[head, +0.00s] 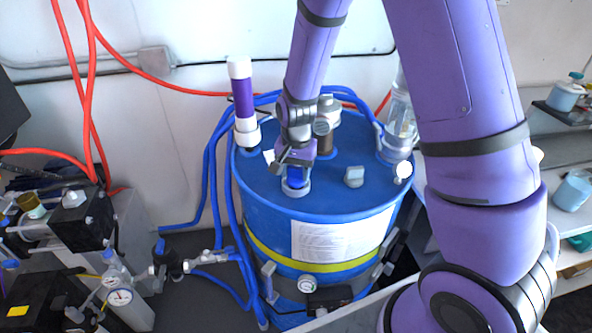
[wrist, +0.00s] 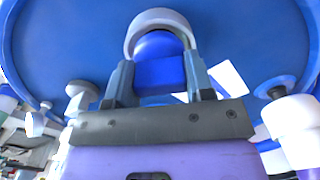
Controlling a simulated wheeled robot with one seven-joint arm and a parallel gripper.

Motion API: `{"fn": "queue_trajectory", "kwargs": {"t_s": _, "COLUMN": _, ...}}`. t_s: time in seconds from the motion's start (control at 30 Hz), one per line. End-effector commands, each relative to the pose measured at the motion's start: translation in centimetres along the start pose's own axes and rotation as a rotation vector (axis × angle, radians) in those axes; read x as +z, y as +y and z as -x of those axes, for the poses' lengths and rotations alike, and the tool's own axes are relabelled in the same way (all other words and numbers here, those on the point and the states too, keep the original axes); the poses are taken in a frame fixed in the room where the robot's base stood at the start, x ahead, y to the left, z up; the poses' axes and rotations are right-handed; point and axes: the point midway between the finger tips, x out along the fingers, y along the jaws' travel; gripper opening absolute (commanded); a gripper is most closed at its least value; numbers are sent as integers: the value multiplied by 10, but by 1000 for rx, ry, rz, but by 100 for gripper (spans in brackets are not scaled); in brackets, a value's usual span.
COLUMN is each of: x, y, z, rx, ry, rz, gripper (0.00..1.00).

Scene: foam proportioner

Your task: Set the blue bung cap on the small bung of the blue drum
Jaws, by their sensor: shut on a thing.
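The blue drum (head: 262,218) stands in the middle of the head view, with several fittings on its lid. My gripper (head: 295,178) is over the front left part of the lid, shut on the blue bung cap (head: 297,183). In the wrist view the cap (wrist: 160,72) sits between the two fingers of my gripper (wrist: 160,80). A pale round bung ring (head: 296,190) shows right at the cap in the head view. The ring (wrist: 160,17) curves around the cap's far side in the wrist view. I cannot tell whether the cap is fully seated.
A purple and white tube (head: 242,100) rises at the lid's left. A clear cylinder (head: 400,115) stands at its right. A grey knob (head: 354,176) is on the lid right of my gripper. Blue hoses (head: 212,170) run down the drum's left side.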

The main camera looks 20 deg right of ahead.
Motion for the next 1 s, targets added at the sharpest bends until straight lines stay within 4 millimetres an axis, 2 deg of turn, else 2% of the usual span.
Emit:
{"fn": "queue_trajectory", "kwargs": {"t_s": 0.53, "x": 0, "y": 0, "z": -10, "rx": 0, "ry": 0, "rz": 0, "gripper": 25}}
{"fn": "queue_trajectory", "kwargs": {"t_s": 0.57, "x": 0, "y": 0, "z": -9, "rx": 0, "ry": 0, "rz": 0, "gripper": 55}}
{"fn": "queue_trajectory", "kwargs": {"t_s": 0.6, "x": 0, "y": 0, "z": -9, "rx": 0, "ry": 0, "rz": 0, "gripper": 59}}
{"fn": "queue_trajectory", "kwargs": {"t_s": 0.87, "x": 0, "y": 0, "z": -9, "rx": 0, "ry": 0, "rz": 0, "gripper": 59}}
{"fn": "queue_trajectory", "kwargs": {"t_s": 1.0, "x": 0, "y": 0, "z": -2, "rx": -1, "ry": 1, "rz": 1, "gripper": 59}}
